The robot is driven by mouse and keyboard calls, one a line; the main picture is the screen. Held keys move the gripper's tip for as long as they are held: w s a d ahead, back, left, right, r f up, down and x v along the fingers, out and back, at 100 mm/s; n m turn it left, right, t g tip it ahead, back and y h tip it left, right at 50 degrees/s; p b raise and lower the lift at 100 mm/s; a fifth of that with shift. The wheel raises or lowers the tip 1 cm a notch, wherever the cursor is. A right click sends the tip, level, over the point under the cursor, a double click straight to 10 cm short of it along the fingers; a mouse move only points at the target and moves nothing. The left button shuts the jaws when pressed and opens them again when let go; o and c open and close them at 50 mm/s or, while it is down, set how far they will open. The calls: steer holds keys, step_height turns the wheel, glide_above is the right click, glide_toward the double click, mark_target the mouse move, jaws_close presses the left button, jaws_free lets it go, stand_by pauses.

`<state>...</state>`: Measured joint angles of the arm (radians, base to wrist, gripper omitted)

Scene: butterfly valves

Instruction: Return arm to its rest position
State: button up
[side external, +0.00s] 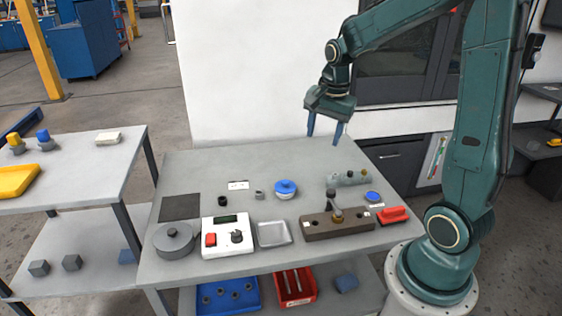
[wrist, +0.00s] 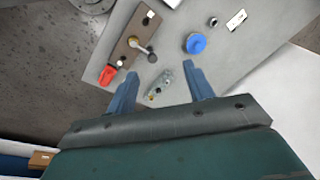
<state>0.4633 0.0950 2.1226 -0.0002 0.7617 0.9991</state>
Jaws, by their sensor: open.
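My gripper (side external: 325,128) is open and empty, raised above the far edge of the grey workbench (side external: 310,170). My gripper touches nothing.
On the bench are a blue round part (side external: 286,187), a greenish clear fitting (side external: 345,180), a red part (side external: 393,215), a white control box (side external: 227,237), a square tray (side external: 273,233) and a grey round pot (side external: 174,240). A side table (side external: 85,165) stands left. A cabinet (side external: 405,60) is behind.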

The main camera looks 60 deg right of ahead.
steer(key=s+a+r+n+t, duration=0.2)
steer(key=s+a+r+n, duration=0.2)
steer(key=s+a+n, duration=0.3)
steer(key=s+a+r+n+t, duration=0.2)
steer(key=s+a+r+n, duration=0.2)
steer(key=s+a+n, duration=0.3)
steer(key=shift+s+a+r+n+y, duration=0.25)
steer(key=shift+s+a+n+y, duration=0.15)
steer(key=shift+a+n, duration=0.85)
steer(key=shift+d, duration=0.15)
